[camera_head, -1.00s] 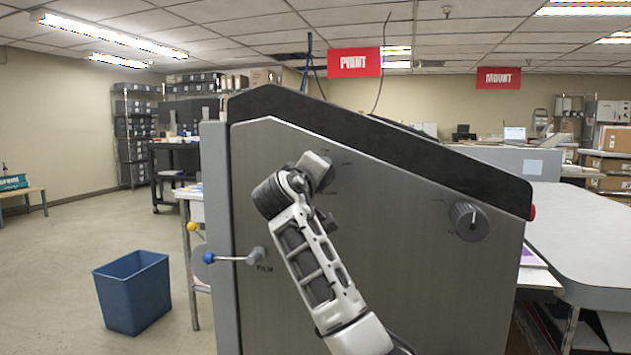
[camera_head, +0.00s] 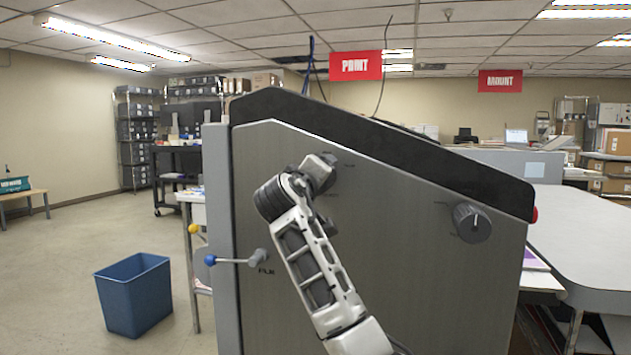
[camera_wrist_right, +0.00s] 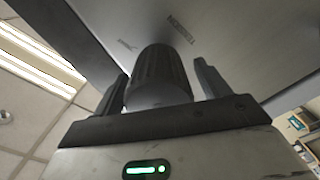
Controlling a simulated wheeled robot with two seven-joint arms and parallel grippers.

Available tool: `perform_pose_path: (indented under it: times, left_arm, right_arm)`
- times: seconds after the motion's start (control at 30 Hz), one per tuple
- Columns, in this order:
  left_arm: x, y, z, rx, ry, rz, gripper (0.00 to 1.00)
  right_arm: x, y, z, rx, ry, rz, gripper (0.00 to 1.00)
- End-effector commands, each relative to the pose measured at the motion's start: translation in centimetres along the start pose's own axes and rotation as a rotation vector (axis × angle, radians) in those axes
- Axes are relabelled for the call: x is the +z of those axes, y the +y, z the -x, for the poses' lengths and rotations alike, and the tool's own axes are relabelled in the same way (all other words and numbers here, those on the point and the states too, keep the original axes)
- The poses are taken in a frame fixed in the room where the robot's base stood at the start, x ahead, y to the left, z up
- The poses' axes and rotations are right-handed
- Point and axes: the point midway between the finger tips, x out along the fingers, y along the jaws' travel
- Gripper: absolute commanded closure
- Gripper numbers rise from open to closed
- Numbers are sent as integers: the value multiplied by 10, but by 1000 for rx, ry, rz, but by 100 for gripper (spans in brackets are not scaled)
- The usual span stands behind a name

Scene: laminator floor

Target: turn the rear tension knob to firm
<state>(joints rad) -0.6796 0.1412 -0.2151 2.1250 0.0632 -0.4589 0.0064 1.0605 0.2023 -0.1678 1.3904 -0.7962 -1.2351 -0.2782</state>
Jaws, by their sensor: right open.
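The rear tension knob is a dark, ribbed round knob (camera_wrist_right: 158,72) on the grey side panel in the right wrist view, with a printed word reading TENSION (camera_wrist_right: 183,28) beside it. My right gripper (camera_wrist_right: 160,84) is open, with one finger on each side of the knob. I cannot tell whether either finger touches it. In the head view my right gripper (camera_head: 318,174) is at the upper left of the machine's side panel (camera_head: 400,265) and largely covers this knob. The knob's pointer is not visible. My left gripper is not in view.
A second knob (camera_head: 471,222) with a pale pointer line sits at the panel's right. A blue-tipped lever (camera_head: 232,261) sticks out at the lower left, below my wrist. A blue bin (camera_head: 134,294) stands on the open floor at left. A grey counter (camera_head: 585,240) is at right.

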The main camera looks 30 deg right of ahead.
Motion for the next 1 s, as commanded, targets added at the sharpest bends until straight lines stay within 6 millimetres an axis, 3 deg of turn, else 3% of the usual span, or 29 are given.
perform_pose_path:
  times: [0.13,0.27,0.7,1.0]
  left_arm:
    - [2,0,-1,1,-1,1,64]
    - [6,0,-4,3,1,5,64]
    - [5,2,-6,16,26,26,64]
    - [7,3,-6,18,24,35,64]
  right_arm:
    - [0,-1,9,1,3,0,25]
    - [0,-2,32,0,5,-3,25]
    - [0,-2,133,-2,3,-3,25]
    - [0,-1,159,-1,0,0,25]
